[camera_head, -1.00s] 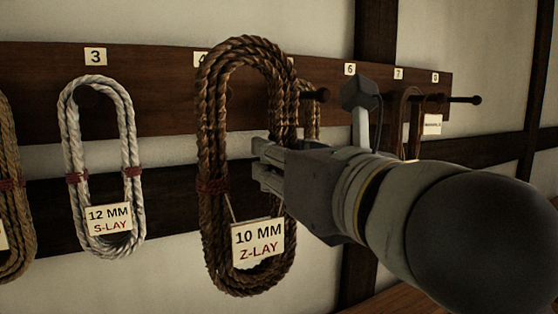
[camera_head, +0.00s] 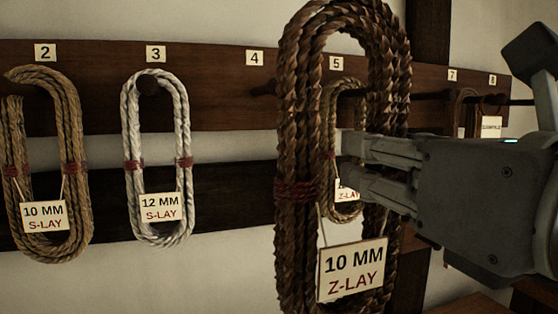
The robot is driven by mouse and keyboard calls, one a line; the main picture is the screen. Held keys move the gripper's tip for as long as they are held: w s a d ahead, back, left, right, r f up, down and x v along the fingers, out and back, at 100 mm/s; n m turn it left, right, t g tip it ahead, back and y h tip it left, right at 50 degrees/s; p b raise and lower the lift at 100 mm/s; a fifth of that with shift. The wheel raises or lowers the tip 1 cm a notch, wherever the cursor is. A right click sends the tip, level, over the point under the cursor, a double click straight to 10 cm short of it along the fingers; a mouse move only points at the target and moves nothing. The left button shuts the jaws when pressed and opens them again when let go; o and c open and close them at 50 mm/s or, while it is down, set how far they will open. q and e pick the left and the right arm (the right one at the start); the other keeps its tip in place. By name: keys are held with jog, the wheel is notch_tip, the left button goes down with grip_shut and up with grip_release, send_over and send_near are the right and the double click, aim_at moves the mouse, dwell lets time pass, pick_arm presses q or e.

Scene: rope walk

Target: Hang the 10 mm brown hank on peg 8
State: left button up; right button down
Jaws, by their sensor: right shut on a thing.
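The brown hank (camera_head: 297,120) hangs upright in the air, close to the camera, with dark red binding and a tag (camera_head: 352,271) reading 10 MM Z-LAY. My right gripper (camera_head: 352,163) comes in from the right and is shut on the hank's right side; the exact grip is partly hidden. The hank is in front of the rack, apart from it. The number plate 8 (camera_head: 492,80) is at the board's right end. The dark end of peg 8 (camera_head: 521,102) shows beside my right gripper. My left gripper is not in view.
A tan hank (camera_head: 67,110) hangs under plate 2 and a white hank (camera_head: 129,120) under plate 3. Peg 4 (camera_head: 264,89) looks bare. Another brown hank (camera_head: 346,209) hangs behind the held one. Dark loops (camera_head: 466,105) and a small card (camera_head: 491,126) hang near 7 and 8.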

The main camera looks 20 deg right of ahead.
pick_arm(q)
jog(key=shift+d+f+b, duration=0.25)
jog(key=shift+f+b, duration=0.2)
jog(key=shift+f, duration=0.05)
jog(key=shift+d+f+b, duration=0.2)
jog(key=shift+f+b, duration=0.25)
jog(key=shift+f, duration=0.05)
pick_arm(e)
jog(key=s, duration=0.8)
jog(key=shift+s+d, duration=0.15)
jog(key=shift+s, duration=0.2)
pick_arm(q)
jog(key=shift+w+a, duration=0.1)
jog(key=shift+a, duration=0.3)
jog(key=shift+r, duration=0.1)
pick_arm(e)
jog(key=shift+r, duration=0.15)
